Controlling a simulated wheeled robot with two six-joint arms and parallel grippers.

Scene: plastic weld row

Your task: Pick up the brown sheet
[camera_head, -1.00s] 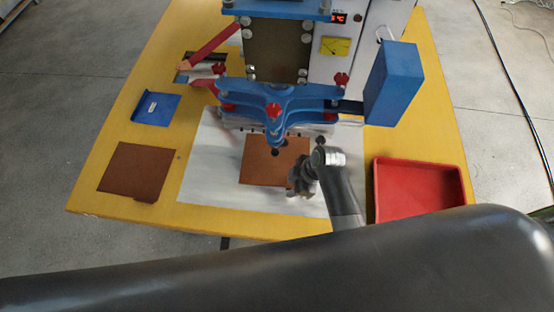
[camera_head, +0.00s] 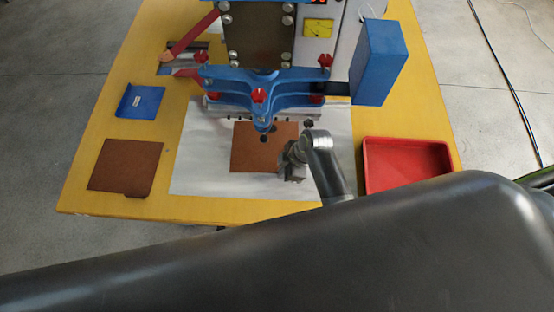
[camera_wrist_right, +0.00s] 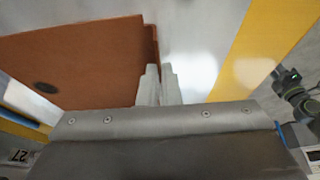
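A flat brown sheet (camera_head: 258,147) lies on the white plate (camera_head: 195,178) in front of the press. A second brown sheet (camera_head: 125,166) lies on the yellow table at the left. My right gripper (camera_head: 291,166) is low at the right edge of the sheet on the plate. In the right wrist view the brown sheet (camera_wrist_right: 80,60) fills the upper left, and its edge runs down to the fingertips (camera_wrist_right: 159,72). The fingers are close together; whether the edge is clamped between them is unclear. My left gripper is out of view.
The blue press (camera_head: 260,85) stands just behind the sheet, with a blue box (camera_head: 378,62) on its arm. A red tray (camera_head: 405,166) is at the right. A blue piece (camera_head: 139,102) lies at the left of the yellow table (camera_head: 90,205).

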